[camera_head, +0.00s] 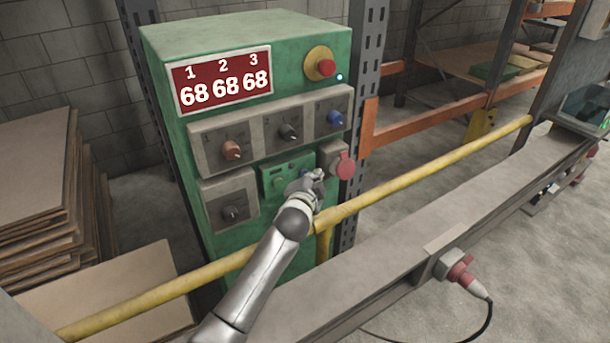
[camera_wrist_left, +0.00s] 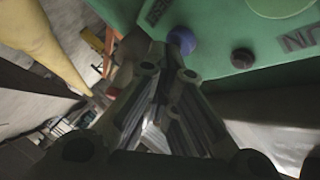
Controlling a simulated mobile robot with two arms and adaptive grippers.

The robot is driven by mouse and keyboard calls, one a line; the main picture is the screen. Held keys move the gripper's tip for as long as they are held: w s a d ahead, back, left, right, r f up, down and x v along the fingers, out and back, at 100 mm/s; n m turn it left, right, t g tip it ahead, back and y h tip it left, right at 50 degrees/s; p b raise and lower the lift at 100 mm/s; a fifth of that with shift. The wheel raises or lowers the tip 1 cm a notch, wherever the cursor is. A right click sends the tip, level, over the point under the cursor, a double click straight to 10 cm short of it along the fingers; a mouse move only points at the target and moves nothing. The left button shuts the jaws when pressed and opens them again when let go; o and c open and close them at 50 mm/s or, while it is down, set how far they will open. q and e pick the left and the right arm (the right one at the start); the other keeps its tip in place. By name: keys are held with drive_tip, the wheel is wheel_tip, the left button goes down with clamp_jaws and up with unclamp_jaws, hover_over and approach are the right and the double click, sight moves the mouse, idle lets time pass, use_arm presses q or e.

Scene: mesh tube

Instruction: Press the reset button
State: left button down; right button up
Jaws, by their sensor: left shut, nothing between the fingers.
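A green control cabinet (camera_head: 245,30) stands upright, with a small green button panel (camera_head: 270,172) low on its front. My left gripper (camera_head: 316,178) is shut and empty in front of the right part of this panel and hides some of it. In the left wrist view a blue button (camera_wrist_left: 182,39) sits on the green surface just beyond the fingertips of my left gripper (camera_wrist_left: 178,72). I cannot tell whether the tips touch it. A dark red button (camera_wrist_left: 242,58) is to its right. The lettering beside them is only partly readable. My right gripper is not in view.
A yellow rail (camera_head: 420,178) runs across in front of the cabinet, close to my left arm. A red socket (camera_head: 345,165) is just right of the gripper. Knobs and a red emergency button (camera_head: 326,68) sit higher up. A grey beam (camera_head: 400,250) lies nearer.

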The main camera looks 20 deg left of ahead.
use_arm(q)
drive_tip(key=shift+s+d, duration=0.25)
drive_tip(key=s+d, duration=0.1)
drive_tip(key=d, duration=0.1)
drive_tip(key=s+d+p, duration=0.1)
drive_tip(key=s+d, duration=0.1)
drive_tip(key=shift+s+d, duration=0.25)
drive_tip(key=shift+d, duration=0.05)
idle(0.3)
idle(0.6)
